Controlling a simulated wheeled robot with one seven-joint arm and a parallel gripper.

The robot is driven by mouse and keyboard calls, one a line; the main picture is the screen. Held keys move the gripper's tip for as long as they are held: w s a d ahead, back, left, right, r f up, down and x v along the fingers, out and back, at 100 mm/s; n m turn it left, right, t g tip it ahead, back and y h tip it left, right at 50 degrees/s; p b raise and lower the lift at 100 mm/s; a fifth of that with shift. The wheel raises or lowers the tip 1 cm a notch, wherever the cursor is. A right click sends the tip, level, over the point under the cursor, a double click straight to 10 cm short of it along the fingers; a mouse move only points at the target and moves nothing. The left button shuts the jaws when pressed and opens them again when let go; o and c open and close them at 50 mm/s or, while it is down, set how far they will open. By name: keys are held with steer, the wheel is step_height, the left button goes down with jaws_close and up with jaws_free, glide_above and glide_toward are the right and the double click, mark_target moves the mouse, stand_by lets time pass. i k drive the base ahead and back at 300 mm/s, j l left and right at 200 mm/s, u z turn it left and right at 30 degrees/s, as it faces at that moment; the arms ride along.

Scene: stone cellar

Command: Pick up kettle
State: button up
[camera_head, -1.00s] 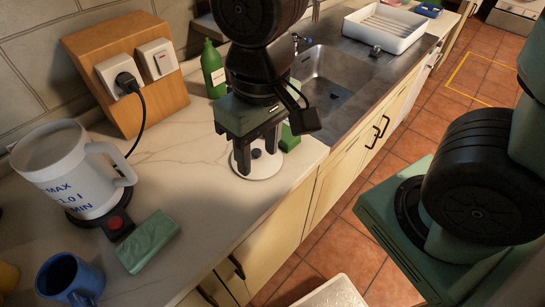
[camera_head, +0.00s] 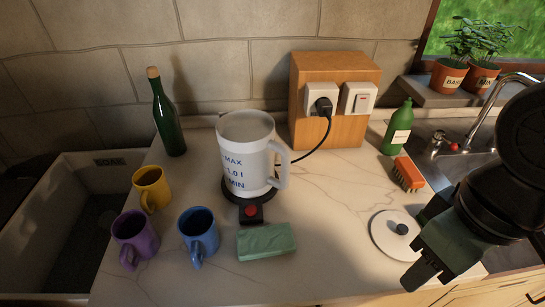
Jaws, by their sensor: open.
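The kettle (camera_head: 246,155) is a white jug with blue writing, "MAX", "1.0 l" and "MIN", and a handle on its right side. It stands upright and open-topped on a dark round base with a red button (camera_head: 251,211), in the middle of the counter. My gripper (camera_head: 427,277) is open and empty at the lower right, well to the right of the kettle and apart from it.
Yellow (camera_head: 152,188), purple (camera_head: 135,238) and blue (camera_head: 199,235) mugs stand left of the kettle. A green block (camera_head: 266,241) lies in front. A dark bottle (camera_head: 167,118), wooden socket box (camera_head: 335,88), green bottle (camera_head: 398,128) and orange brush (camera_head: 408,174) stand around.

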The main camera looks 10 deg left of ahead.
mark_target(247, 143)
steer(key=z, duration=0.75)
steer(key=u, duration=1.75)
steer(key=j+u, duration=0.15)
steer(key=j, duration=0.7)
